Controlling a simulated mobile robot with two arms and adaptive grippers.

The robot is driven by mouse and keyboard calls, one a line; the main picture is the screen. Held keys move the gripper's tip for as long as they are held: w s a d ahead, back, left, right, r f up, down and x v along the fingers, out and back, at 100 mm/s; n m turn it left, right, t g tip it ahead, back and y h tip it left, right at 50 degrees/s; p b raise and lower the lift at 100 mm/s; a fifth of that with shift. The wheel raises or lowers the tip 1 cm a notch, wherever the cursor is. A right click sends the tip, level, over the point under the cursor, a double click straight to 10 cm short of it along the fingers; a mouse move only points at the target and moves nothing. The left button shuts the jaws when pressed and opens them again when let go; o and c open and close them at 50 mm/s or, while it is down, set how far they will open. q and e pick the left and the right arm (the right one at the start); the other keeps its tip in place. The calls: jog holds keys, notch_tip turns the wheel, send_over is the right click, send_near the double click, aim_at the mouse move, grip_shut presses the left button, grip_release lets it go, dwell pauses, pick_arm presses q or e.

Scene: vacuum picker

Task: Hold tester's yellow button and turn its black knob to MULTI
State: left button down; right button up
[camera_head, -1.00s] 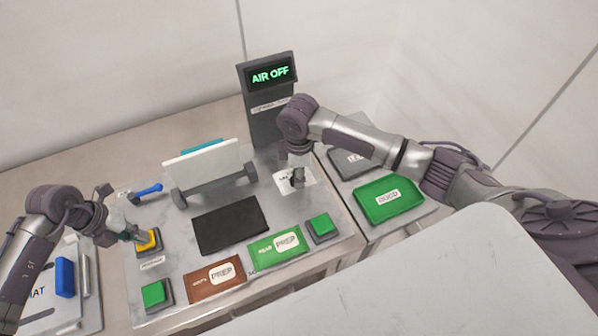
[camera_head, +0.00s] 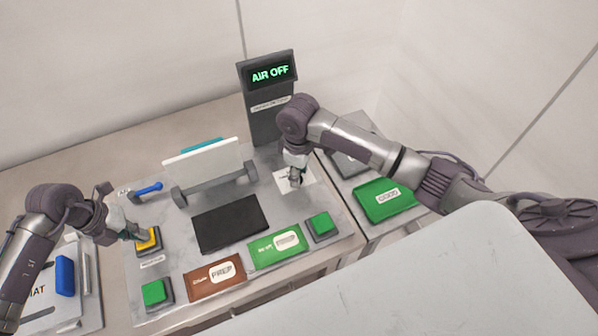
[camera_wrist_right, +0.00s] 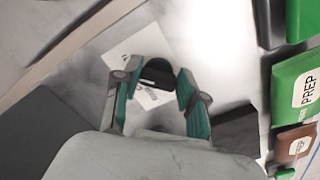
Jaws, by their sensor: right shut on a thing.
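The yellow button (camera_head: 149,241) sits on a dark base at the left of the tester's grey panel. My left gripper (camera_head: 137,234) is at the button, its tip seeming to touch it; whether its fingers are open is unclear. The black knob (camera_wrist_right: 156,73) stands on a white printed label (camera_wrist_right: 140,52). My right gripper (camera_head: 296,181) is down over the knob; in the right wrist view its teal fingers (camera_wrist_right: 154,90) are on either side of the knob, shut on it. The label's words are too blurred to read. The display (camera_head: 270,73) reads AIR OFF.
A black pad (camera_head: 230,224) lies mid-panel, with a white board on a grey stand (camera_head: 203,162) behind it. Brown (camera_head: 217,276) and green (camera_head: 278,246) PREP cards and two green buttons (camera_head: 154,292) line the front. A green tray (camera_head: 388,200) is right of the panel.

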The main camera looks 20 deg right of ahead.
pick_arm(q)
jog(key=shift+s+f, duration=0.2)
jog(key=shift+f, duration=0.15)
pick_arm(e)
jog(key=shift+s+f, duration=0.15)
jog(key=shift+s, duration=0.05)
pick_arm(q)
jog(key=shift+d, duration=0.1)
pick_arm(e)
jog(key=o, duration=1.1)
jog(key=shift+o, duration=0.2)
jog(key=shift+w, duration=0.1)
jog(key=shift+r, duration=0.65)
notch_tip(320, 180, up, 11)
pick_arm(q)
jog(key=shift+r, duration=0.1)
